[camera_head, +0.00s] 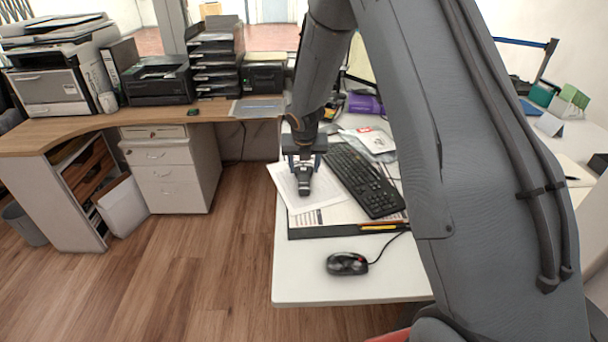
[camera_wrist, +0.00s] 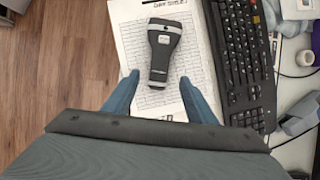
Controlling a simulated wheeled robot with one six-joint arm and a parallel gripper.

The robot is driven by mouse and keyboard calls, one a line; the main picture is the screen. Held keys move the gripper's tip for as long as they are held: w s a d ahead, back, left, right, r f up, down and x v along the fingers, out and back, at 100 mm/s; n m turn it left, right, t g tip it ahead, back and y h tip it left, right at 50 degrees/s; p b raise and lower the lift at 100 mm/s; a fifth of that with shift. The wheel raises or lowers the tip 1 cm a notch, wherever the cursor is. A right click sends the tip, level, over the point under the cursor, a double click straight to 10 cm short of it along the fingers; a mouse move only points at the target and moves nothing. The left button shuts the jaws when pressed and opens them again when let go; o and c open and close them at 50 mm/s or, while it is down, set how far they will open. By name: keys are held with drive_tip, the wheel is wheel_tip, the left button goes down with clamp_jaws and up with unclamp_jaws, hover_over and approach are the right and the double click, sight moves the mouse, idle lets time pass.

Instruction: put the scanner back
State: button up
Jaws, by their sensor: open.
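The scanner (camera_wrist: 162,52), black with light grey bands, lies on a printed sheet (camera_wrist: 128,28) on the white counter. In the head view the scanner (camera_head: 304,184) shows just below my gripper (camera_head: 304,162). In the wrist view my gripper (camera_wrist: 158,84) is open, with its two blue fingers apart. The scanner's narrow handle end lies between the fingertips and its wide head points away. I cannot tell how far above the sheet the fingers are. I cannot make out a holder for the scanner.
A black keyboard (camera_head: 364,180) lies close to the right of the scanner. A black mouse (camera_head: 347,264) sits nearer on the counter, with bare surface around it. Pens (camera_head: 383,227) lie on the dark board's edge. A printer (camera_head: 62,78) and paper trays (camera_head: 215,56) stand at the back left.

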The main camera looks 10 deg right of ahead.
drive_tip(key=s+r+m+g, duration=0.1)
drive_tip(key=s+r+m, duration=0.4)
drive_tip(key=s+m, duration=1.2)
drive_tip(key=s+d+r+m+g+y, duration=0.1)
drive_tip(key=s+r+m, duration=0.4)
drive_tip(key=s+m, duration=1.1)
drive_tip(key=shift+s+r+m+g, duration=0.2)
drive_tip(key=shift+s+m+g, duration=0.2)
drive_tip(key=shift+s+g, duration=0.35)
